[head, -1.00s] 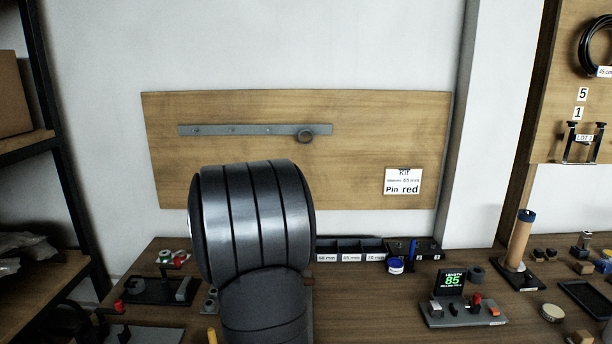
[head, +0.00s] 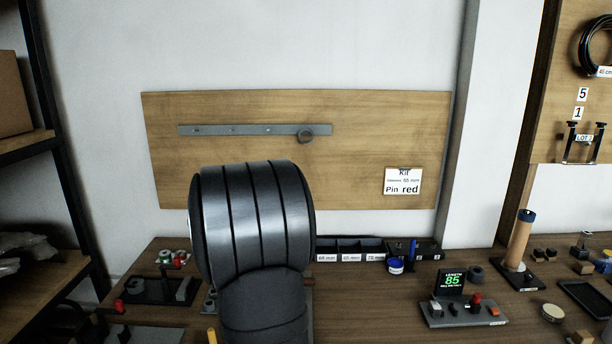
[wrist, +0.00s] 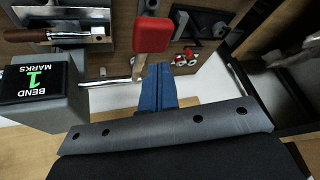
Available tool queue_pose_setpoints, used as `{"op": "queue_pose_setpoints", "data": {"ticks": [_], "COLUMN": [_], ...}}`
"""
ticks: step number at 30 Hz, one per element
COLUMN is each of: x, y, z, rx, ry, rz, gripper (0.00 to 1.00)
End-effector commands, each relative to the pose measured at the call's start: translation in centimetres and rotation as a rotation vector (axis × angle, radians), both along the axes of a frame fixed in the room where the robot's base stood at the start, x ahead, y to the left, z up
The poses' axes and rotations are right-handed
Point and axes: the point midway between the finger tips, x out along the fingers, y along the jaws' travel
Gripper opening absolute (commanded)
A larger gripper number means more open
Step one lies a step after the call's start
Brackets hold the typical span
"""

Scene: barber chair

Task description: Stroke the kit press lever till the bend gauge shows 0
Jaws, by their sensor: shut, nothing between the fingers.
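In the wrist view the bend gauge (wrist: 33,84) is a grey block with a dark screen at the left, reading "BEND 1 MARKS" in rotated text. The press lever shows as a red handle (wrist: 152,36) at the top middle on a light stem. My gripper (wrist: 158,69), with blue fingers, is shut and empty. Its tips lie just below the red handle in the picture, close to the stem; I cannot tell whether they touch. In the head view my own dark arm covers the middle of the bench, and the bend gauge, red handle and gripper cannot be made out.
A wood-handled tool (wrist: 75,35) lies at the wrist view's upper left. In the head view a length gauge (head: 452,281) reads 85, labelled compartments (head: 350,250) line the bench back, and a kit card (head: 403,181) says "Pin red". A dark shelf (head: 40,150) stands at the left.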

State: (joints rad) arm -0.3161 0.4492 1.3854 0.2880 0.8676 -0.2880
Motion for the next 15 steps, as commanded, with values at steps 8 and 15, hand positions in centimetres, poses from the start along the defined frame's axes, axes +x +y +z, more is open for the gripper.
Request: {"op": "queue_pose_setpoints", "data": {"ticks": [8,15], "x": [-0.1,-0.4], "y": [0.0,0.0], "z": [-0.3,-1.2], "rx": [0.000,0.001], "ry": [0.001,0.000], "rz": [0.000,0.000], "gripper": [0.00,0.00]}}
